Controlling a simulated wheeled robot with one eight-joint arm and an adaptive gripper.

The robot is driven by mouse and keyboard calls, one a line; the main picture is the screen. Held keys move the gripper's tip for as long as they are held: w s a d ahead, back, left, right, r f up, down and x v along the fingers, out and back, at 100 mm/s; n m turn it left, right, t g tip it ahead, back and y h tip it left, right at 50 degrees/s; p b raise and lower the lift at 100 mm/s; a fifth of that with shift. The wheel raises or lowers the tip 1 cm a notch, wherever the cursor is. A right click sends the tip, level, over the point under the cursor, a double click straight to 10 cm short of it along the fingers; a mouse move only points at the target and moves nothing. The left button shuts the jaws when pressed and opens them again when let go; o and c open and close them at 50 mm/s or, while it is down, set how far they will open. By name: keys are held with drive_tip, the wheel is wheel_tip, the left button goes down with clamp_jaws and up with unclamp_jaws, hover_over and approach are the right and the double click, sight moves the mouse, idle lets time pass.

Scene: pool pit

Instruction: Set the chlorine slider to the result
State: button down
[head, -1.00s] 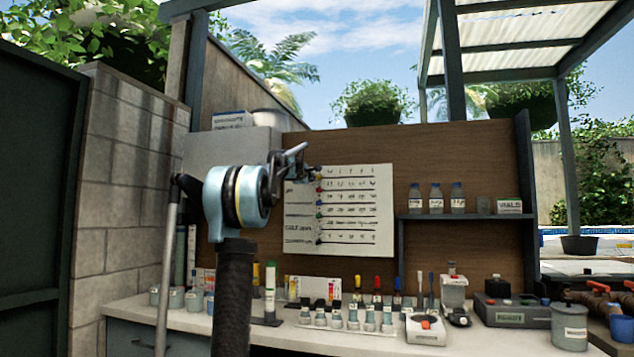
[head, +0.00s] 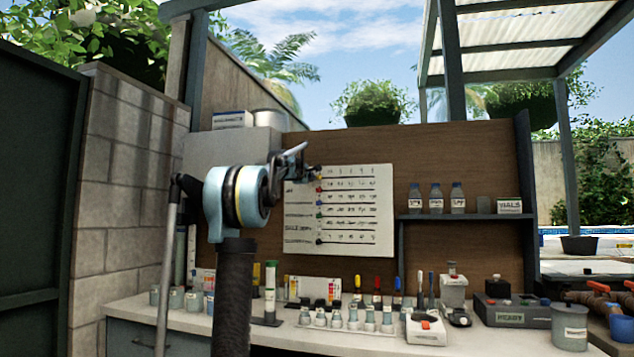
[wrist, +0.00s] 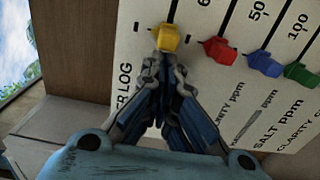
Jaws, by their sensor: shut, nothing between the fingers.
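The white log board (head: 365,235) hangs on the brown wooden panel and has several rows of printed numbers, each with a coloured slider near its left end. The yellow slider (wrist: 168,38) is on the top row; the red slider (wrist: 220,51), the blue slider (wrist: 265,63) and the green slider (wrist: 300,75) follow on the rows below. My gripper (wrist: 164,68) is shut and empty, its tips right at the yellow slider; I cannot tell whether they touch. In the head view my gripper (head: 311,170) is at the board's upper left. The yellow slider's row label is hidden.
A counter (head: 280,335) below holds several vials, droppers and a white device (head: 426,328) with a red button. A shelf (head: 460,216) with bottles stands right of the board. A block wall (head: 130,180) is at the left.

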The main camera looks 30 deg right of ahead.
sight(317, 177)
drive_tip(key=shift+s+d, duration=0.1)
idle(0.3)
drive_tip(key=shift+s+d, duration=1.5)
drive_tip(key=shift+s, duration=0.3)
drive_tip(key=shift+w+a, duration=0.5)
drive_tip(key=shift+w, duration=0.1)
drive_tip(key=shift+a, duration=0.1)
drive_tip(key=v, duration=0.7)
